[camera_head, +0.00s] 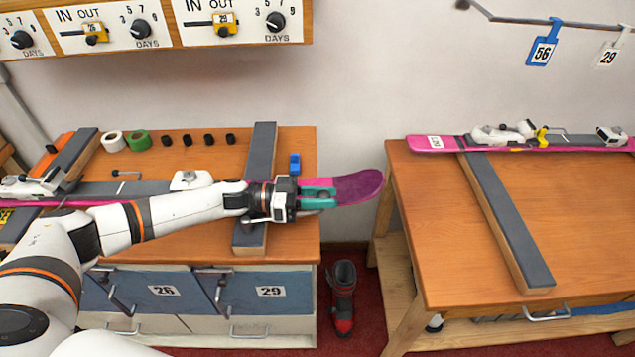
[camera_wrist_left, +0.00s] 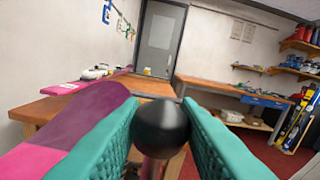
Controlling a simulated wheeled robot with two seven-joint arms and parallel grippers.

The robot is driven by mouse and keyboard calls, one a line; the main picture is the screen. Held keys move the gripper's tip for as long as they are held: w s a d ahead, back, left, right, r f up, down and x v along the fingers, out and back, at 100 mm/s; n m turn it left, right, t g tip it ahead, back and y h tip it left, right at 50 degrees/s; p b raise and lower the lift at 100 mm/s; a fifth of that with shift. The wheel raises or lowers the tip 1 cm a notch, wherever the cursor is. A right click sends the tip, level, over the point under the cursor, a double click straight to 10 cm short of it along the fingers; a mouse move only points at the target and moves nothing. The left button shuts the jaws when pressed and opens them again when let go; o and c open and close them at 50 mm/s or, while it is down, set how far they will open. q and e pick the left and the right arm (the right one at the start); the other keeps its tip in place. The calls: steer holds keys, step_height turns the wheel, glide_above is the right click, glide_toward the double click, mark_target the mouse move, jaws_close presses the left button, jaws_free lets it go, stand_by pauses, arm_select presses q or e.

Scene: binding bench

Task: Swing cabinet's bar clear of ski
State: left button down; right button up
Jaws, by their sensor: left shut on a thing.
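My left gripper (camera_head: 322,197) has teal fingers and is shut on a black ball knob, which shows large between the fingers (camera_wrist_left: 160,124) in the left wrist view. A short rod shows under the black ball knob (camera_wrist_left: 160,128); most of the bar is hidden. The pink and purple ski (camera_head: 358,188) lies across the left bench, its tip sticking out past the right edge beside my fingers. The ski also shows left of my fingers in the left wrist view (camera_wrist_left: 85,118). The cabinet (camera_head: 205,290) under the bench has blue fronts marked 26 and 29. My right gripper is not in view.
Another pink ski (camera_head: 435,144) lies on the right bench (camera_head: 420,215), with a grey-topped support (camera_head: 505,220). A ski boot (camera_head: 342,297) stands on the red floor in the gap.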

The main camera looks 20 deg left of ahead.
arm_select(q)
steer(key=s+m+g, duration=0.1)
steer(key=s+d+m+g, duration=0.1)
steer(key=s+g, duration=0.1)
steer(key=shift+d+h, duration=0.2)
steer(key=shift+h, duration=0.2)
steer(key=shift+f+g, duration=0.1)
steer(key=shift+g, duration=0.2)
steer(key=c, duration=1.1)
jaws_free()
step_height(320, 180, up, 10)
steer(key=shift+r+b, duration=0.1)
steer(key=shift+b, duration=0.4)
steer(key=shift+s, duration=0.1)
